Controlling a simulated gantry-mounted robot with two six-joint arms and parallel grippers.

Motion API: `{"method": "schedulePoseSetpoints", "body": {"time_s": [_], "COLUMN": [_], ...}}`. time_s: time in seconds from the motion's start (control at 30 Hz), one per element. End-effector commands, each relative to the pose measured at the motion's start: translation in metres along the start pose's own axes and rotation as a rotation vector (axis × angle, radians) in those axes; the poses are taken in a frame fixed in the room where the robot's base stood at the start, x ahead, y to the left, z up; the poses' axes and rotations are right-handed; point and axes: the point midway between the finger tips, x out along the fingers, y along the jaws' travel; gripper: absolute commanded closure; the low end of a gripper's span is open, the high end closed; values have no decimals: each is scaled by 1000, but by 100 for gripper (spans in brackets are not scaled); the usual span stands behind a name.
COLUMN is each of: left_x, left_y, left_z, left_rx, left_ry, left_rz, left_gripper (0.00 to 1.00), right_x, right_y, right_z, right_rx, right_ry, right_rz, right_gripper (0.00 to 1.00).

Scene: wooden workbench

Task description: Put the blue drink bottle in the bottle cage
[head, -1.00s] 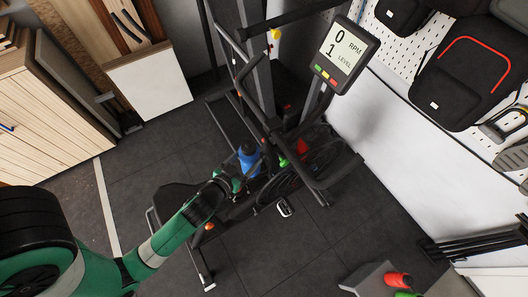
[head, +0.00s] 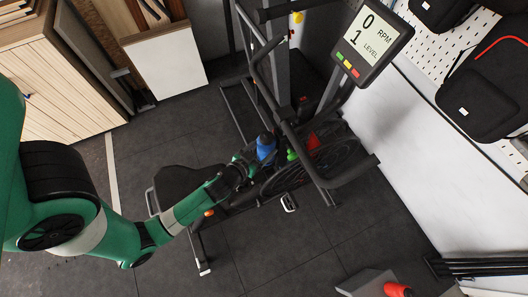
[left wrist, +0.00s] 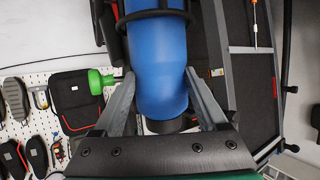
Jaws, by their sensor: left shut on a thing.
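The blue drink bottle (head: 265,147) is at the exercise bike's frame in the head view. In the left wrist view the blue bottle (left wrist: 158,65) lies between my two fingers, its dark end towards my palm. My left gripper (head: 248,163) is shut on it; the fingers also show in the left wrist view (left wrist: 158,98). A black ring (left wrist: 153,15), which looks like part of the bottle cage, crosses the bottle's far part. It seems to go around it, but its rear side is hidden. I cannot tell how deep the bottle sits. My right gripper is not in view.
The bike's handlebars and console (head: 360,40) rise close behind. The dark floor (head: 270,250) in front is clear.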

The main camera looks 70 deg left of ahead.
Motion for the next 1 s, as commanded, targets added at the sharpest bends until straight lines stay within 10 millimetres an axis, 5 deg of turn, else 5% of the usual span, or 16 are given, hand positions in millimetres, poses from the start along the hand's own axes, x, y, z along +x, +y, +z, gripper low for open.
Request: {"method": "schedulePoseSetpoints", "body": {"time_s": [0.2,0.57,0.6,0.73,1.0], "left_x": [14,14,13,13,12], "left_y": [-3,-3,-3,-3,-3], "left_z": [34,35,35,34,32], "left_rx": [-2,-2,-2,-2,-2], "left_ry": [1,2,-1,-1,-1], "left_rz": [-6,-6,-7,-7,-7], "left_gripper": [100,100,21,0,0], "right_x": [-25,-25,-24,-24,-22], "right_y": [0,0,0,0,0], "right_z": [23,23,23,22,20], "right_rx": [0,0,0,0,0], "right_ry": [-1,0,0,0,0], "right_rz": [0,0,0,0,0], "right_gripper": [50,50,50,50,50]}}
